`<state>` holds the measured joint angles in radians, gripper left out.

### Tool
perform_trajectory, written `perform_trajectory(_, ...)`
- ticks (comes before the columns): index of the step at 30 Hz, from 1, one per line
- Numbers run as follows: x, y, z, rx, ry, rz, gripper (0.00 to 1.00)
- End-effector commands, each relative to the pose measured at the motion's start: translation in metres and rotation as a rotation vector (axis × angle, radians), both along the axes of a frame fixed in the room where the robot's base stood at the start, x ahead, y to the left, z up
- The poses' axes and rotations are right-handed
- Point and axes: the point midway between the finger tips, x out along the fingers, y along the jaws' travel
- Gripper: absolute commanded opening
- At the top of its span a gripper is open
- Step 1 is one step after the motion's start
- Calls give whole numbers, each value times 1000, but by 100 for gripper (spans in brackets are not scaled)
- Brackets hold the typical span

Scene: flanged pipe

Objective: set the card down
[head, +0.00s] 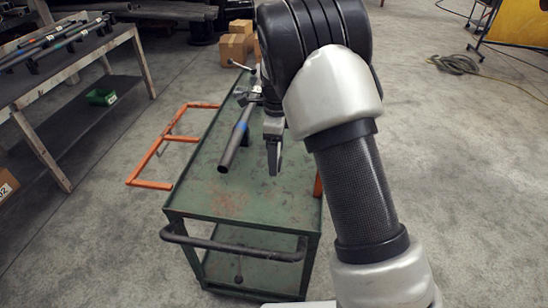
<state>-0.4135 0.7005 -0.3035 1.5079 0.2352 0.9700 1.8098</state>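I cannot make out a card in the head view; the arm hides part of the scene. My gripper (274,157) points down over the green cart (205,203), just right of a dark flanged pipe (233,147). The gripper is seen edge-on, so I cannot tell its opening or whether something thin is between the fingers. The pipe has a blue band and lies lengthwise on the cart top, its open end toward me.
An orange frame (152,184) sticks out left of the cart. A workbench (75,50) with rods stands at left, a green bin (100,97) on its lower shelf. Cardboard boxes (234,48) are behind the cart. The near cart top is clear.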

Motion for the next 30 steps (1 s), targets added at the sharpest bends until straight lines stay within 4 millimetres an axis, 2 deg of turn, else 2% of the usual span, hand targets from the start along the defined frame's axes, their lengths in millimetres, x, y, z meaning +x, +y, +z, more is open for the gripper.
perform_trajectory(1,0,0,-12,-1,2,0,55)
perform_trajectory(8,0,0,-37,0,1,1,55)
perform_trajectory(12,-1,-1,-62,-1,3,1,55)
perform_trajectory(15,0,-1,-74,-1,1,2,55)
perform_trajectory(26,0,-1,-77,0,0,2,55)
perform_trajectory(27,0,-1,-77,0,-1,2,81)
perform_trajectory(30,0,-1,-77,0,-1,2,96)
